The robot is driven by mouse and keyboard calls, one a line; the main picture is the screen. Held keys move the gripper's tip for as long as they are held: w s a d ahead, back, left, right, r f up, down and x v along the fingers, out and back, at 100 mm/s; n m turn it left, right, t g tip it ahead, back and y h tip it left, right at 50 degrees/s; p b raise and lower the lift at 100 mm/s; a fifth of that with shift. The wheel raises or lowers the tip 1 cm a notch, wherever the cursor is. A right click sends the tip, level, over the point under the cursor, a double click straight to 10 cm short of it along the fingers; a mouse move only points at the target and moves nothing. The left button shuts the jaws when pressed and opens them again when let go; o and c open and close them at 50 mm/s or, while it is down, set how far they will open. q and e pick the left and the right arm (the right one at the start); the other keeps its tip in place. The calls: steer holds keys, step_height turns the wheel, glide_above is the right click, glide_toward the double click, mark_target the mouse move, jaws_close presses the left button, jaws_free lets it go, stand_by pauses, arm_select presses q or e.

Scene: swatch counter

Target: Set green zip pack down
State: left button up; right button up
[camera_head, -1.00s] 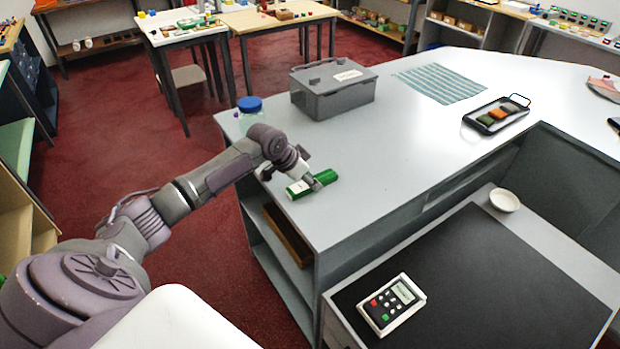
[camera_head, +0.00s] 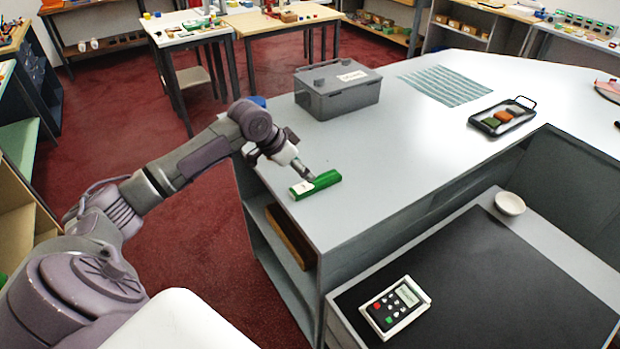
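The green zip pack (camera_head: 328,179) lies flat on the light grey counter (camera_head: 390,165) near its front left edge, with a white label on its left end. My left gripper (camera_head: 309,177) comes in from the upper left, its fingertip over the pack's upper edge. Only one finger shows clearly, and the far one is hidden. The gripper has shifted off the pack's middle while the pack stays put, so it looks open; whether a finger still touches the pack I cannot tell. My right gripper is not in view.
A grey lidded box (camera_head: 337,92) stands behind the pack, and a blue-lidded jar (camera_head: 258,101) is mostly hidden by my arm. A black tray (camera_head: 488,123) with swatches and a striped mat (camera_head: 445,84) lie further right. A card terminal (camera_head: 396,306) and white bowl (camera_head: 510,203) sit lower. The counter right of the pack is clear.

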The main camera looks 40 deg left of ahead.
arm_select(q)
steer(key=shift+b+v, duration=0.3)
steer(key=shift+v, duration=2.05)
